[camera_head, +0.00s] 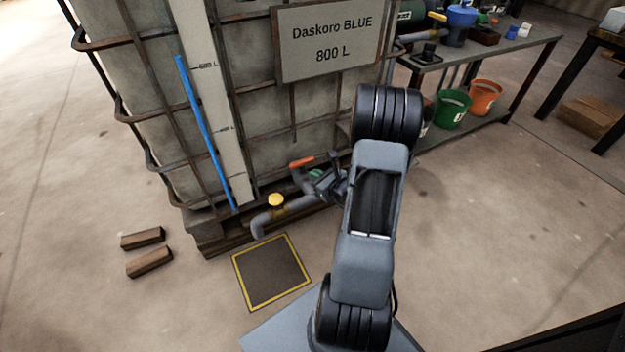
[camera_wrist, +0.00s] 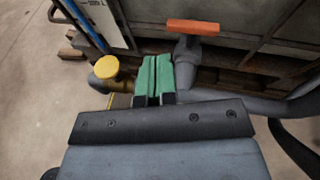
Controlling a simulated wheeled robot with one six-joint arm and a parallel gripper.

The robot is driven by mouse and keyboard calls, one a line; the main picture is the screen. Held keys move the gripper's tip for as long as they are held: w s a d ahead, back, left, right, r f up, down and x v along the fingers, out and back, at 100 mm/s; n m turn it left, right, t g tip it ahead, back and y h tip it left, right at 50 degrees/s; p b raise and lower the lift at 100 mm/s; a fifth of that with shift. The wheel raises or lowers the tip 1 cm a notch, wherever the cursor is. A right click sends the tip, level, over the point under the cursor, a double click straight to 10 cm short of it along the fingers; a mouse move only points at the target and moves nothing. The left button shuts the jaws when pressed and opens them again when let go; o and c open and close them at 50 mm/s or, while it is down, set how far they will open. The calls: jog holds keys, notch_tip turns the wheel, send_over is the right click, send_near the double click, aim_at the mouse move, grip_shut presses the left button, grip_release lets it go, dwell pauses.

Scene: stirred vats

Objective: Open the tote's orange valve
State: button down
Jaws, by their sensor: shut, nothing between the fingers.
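The tote (camera_head: 240,100) is a caged tank with a sign reading "Daskoro BLUE 800 L". Its orange valve handle (camera_head: 302,162) sits low on the outlet pipe, and it also shows in the wrist view (camera_wrist: 193,27), lying crosswise on top of a grey valve body (camera_wrist: 188,55). My gripper (camera_head: 318,174) is close beside the valve, partly hidden by my wrist. In the wrist view its green fingers (camera_wrist: 153,78) are together and empty, just left of the valve body and below the orange handle in the picture. I cannot tell whether they touch it.
A yellow knob (camera_head: 276,200) stands on the pipe left of the orange handle. A yellow-edged floor mat (camera_head: 270,272) lies below the pipe end. Two wooden blocks (camera_head: 148,262) lie at left. A bench with green (camera_head: 452,108) and orange buckets (camera_head: 485,97) stands behind.

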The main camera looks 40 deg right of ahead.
aim_at(310, 162)
jog(key=d+f+m+h+b, duration=0.2)
jog(key=d+f+m+h, duration=0.2)
jog(key=d+f, duration=0.15)
jog(key=b+x, duration=0.1)
jog(key=x, duration=0.2)
jog(key=b+x, duration=0.1)
jog(key=x, duration=0.2)
jog(key=b+x, duration=0.1)
jog(key=x, duration=0.3)
jog(key=shift+w+a+f, duration=0.1)
jog(key=shift+a+f, duration=0.05)
jog(key=shift+a, duration=0.2)
jog(key=shift+w+d, duration=0.15)
jog(key=shift+w, duration=0.7)
jog(key=shift+d+y, duration=0.2)
jog(key=shift+y, duration=0.1)
